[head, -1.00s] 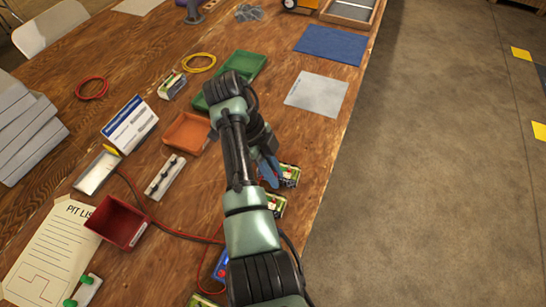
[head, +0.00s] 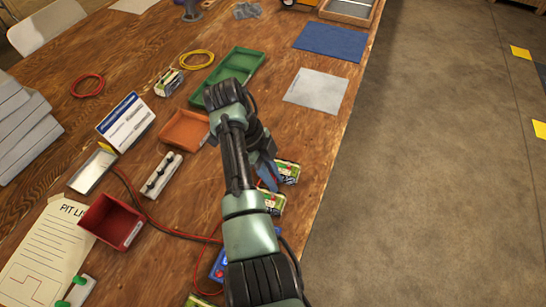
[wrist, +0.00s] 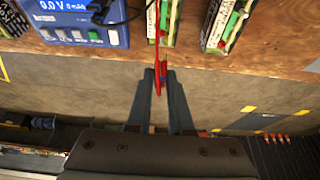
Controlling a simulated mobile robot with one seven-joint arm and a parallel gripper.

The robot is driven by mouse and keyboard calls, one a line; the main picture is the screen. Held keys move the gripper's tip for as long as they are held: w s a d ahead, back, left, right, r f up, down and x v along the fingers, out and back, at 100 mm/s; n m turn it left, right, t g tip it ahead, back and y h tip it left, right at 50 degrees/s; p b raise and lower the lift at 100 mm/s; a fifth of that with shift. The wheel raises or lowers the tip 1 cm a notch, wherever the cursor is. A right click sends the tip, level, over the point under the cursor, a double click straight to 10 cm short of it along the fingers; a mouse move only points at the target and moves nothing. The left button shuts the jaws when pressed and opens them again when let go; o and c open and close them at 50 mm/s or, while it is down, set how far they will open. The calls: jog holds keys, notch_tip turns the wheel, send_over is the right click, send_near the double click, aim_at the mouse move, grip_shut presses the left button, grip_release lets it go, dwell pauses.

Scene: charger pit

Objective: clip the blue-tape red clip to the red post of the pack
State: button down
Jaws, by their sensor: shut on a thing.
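The clip points toward the near end of a green-and-white battery pack (wrist: 166,18), at the table edge. I cannot tell whether it touches that pack. A second similar pack (wrist: 229,22) with green and red parts on top stands to its right. In the head view my gripper (head: 268,177) is beside two packs, one farther (head: 288,171) and one nearer (head: 275,203).
A blue charger (wrist: 78,22) reading 0.0 V is left of the packs, with a dark cable beside it. A red bin (head: 110,220), an orange tray (head: 185,131) and a green tray (head: 240,75) lie left and beyond. Bare floor (head: 430,180) is right of the table.

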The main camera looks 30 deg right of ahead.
jog(key=shift+f+b, duration=1.2)
jog(key=shift+f, duration=0.6)
jog(key=shift+f, duration=0.2)
dwell(0.8)
jog(key=c, duration=0.7)
grip_release()
jog(key=shift+c, duration=0.2)
jog(key=shift+o, duration=1)
jog(key=shift+r+p, duration=3.35)
jog(key=shift+r, duration=0.45)
